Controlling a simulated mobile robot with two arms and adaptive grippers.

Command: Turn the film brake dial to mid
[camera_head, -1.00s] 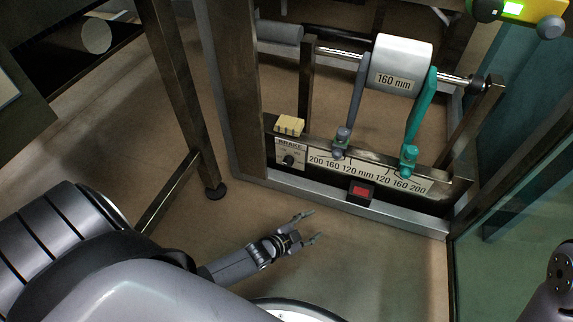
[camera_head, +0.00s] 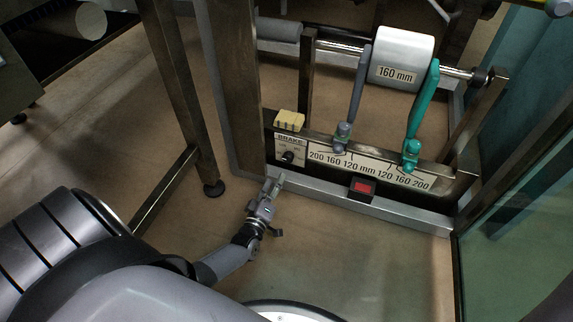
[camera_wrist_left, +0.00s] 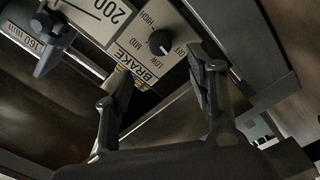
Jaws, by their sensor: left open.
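The brake dial (camera_head: 287,156) is a small black knob on a pale panel marked BRAKE (camera_head: 290,139), low on the machine frame. In the left wrist view the dial (camera_wrist_left: 160,42) has OFF, LOW, MID and HIGH printed around it. A light mark shows on the knob, but I cannot tell surely which label it points to. My left gripper (camera_head: 276,184) is below the panel, apart from the dial. In the left wrist view its open fingers (camera_wrist_left: 160,76) are empty, with the dial beyond and between them. My right gripper is not in view.
A yellow block (camera_head: 289,121) sits above the panel. To the right are the width scale (camera_head: 361,168), a grey arm (camera_head: 358,85) and a green arm (camera_head: 422,105) beside the white roll (camera_head: 402,55), and a red button (camera_head: 362,188). A metal sill (camera_head: 330,197) runs below.

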